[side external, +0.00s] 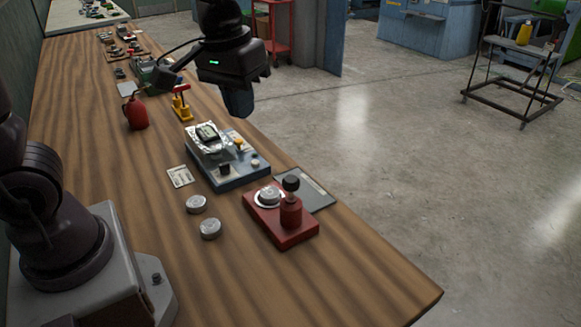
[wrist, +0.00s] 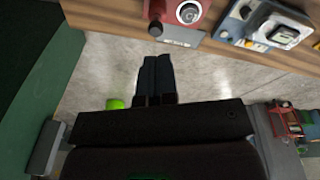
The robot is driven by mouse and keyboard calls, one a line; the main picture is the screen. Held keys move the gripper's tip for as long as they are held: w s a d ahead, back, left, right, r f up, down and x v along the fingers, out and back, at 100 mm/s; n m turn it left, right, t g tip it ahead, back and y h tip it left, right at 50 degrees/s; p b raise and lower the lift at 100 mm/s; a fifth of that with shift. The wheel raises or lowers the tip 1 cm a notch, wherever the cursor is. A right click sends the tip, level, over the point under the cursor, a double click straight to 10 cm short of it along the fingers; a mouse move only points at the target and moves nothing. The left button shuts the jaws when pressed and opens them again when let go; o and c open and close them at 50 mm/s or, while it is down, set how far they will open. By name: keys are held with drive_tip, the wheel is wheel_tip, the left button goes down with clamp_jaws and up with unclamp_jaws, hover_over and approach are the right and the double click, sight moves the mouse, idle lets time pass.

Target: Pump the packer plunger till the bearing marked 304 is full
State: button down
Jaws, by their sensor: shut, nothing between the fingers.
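The red packer (side external: 281,232) stands near the front end of the bench. Its plunger (side external: 290,208) has a black knob (side external: 291,183) and stands upright. A round metal bearing (side external: 269,195) sits on the packer beside the plunger. Two more bearings, one farther (side external: 196,204) and one nearer (side external: 210,229), lie on the wood to the left. No marking is legible on any bearing. My gripper (side external: 238,110) is shut and empty, raised beyond the blue device and away from the packer. In the wrist view, my closed fingers (wrist: 157,62) point toward the packer (wrist: 185,34) at the top, not touching it.
A blue device (side external: 240,178) with a foil-lined dish stands behind the packer. A dark flat plate (side external: 316,196) lies right of the packer. A small card (side external: 180,177), red can (side external: 136,114) and yellow-and-red tool (side external: 181,104) are on the bench. Bare wood surrounds the loose bearings.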

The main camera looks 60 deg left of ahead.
sight(290, 178)
drive_tip(key=w+f+n+g, duration=0.1)
drive_tip(key=w+f+n, duration=0.1)
drive_tip(key=w+n, duration=0.7)
drive_tip(key=shift+w+a+n+g, duration=0.15)
drive_tip(key=shift+n+g, duration=0.15)
drive_tip(key=shift+n, duration=1.9)
drive_tip(key=shift+f, duration=0.1)
wheel_tip(290, 178, down, 14)
drive_tip(key=shift+f, duration=1.15)
drive_tip(key=shift+r, duration=0.1)
